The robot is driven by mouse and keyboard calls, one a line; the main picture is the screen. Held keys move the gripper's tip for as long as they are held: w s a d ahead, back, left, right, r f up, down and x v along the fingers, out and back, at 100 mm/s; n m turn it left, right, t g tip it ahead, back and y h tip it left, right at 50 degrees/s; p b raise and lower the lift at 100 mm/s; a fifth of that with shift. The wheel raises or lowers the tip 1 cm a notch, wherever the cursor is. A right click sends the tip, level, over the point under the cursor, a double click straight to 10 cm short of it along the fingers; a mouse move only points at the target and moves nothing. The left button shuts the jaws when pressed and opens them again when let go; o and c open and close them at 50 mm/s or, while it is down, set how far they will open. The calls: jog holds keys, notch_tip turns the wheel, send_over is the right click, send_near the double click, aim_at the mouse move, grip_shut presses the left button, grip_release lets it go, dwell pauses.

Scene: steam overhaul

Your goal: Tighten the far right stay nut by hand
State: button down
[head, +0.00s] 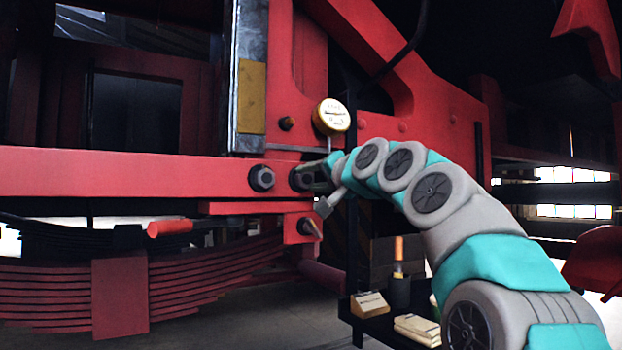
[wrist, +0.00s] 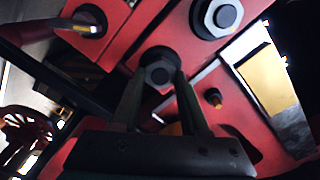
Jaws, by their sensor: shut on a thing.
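The far right stay nut (head: 301,178) is a dark hex nut on the red frame beam, at the right of a similar nut. My gripper (head: 318,177) reaches it from the right and partly covers it. In the wrist view the nut (wrist: 158,73) sits between the two fingertips of my gripper (wrist: 157,82), which are shut on its sides. A bolt end shows in the nut's middle. The neighbouring stay nut (head: 262,178) is clear of my gripper; it also shows at the top of the wrist view (wrist: 216,17).
A round brass-rimmed gauge (head: 331,116) stands just above my gripper. A bolt end (head: 311,228) sticks out of a lower red bracket. A red-handled tool (head: 170,228) lies at the left above the leaf spring (head: 120,290). A dark low bench (head: 372,328) with small items stands below.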

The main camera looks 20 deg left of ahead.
jog(key=shift+m, duration=0.8)
jog(key=shift+c, duration=2)
grip_release()
jog(key=shift+d, duration=0.1)
jog(key=b+v, duration=0.1)
jog(key=v, duration=0.6)
jog(key=shift+s+d+b, duration=0.2)
jog(key=shift+d+b, duration=0.1)
jog(key=shift+b, duration=0.1)
jog(key=shift+f, duration=0.1)
